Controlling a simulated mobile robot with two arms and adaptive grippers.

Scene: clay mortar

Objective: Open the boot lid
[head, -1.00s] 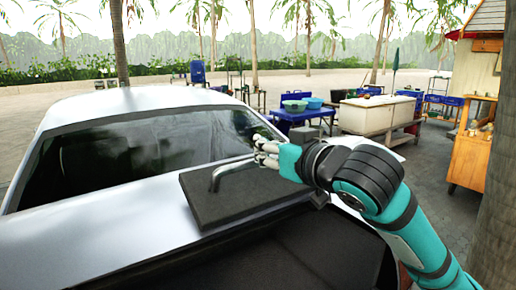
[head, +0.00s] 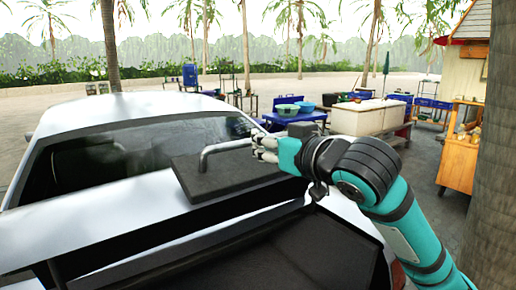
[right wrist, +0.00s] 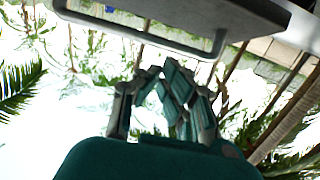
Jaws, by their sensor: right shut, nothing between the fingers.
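The silver boot lid (head: 105,208) of the car is partly raised, with a dark opening (head: 310,255) under its rear edge. A dark block (head: 205,180) with a grey bar handle (head: 222,146) sits on top of the lid. My right gripper (head: 262,149) is at the right end of the handle, its fingers closed with nothing between them. In the right wrist view the handle (right wrist: 140,38) passes above the closed fingers (right wrist: 172,92), and the bar is not between them. Whether the fingers touch it I cannot tell. My left gripper is not in view.
The car's rear window (head: 135,150) lies ahead of the lid. Behind the right arm stand a blue table (head: 292,119) with bowls and a white counter (head: 365,118). A tree trunk (head: 490,200) rises close at the right edge.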

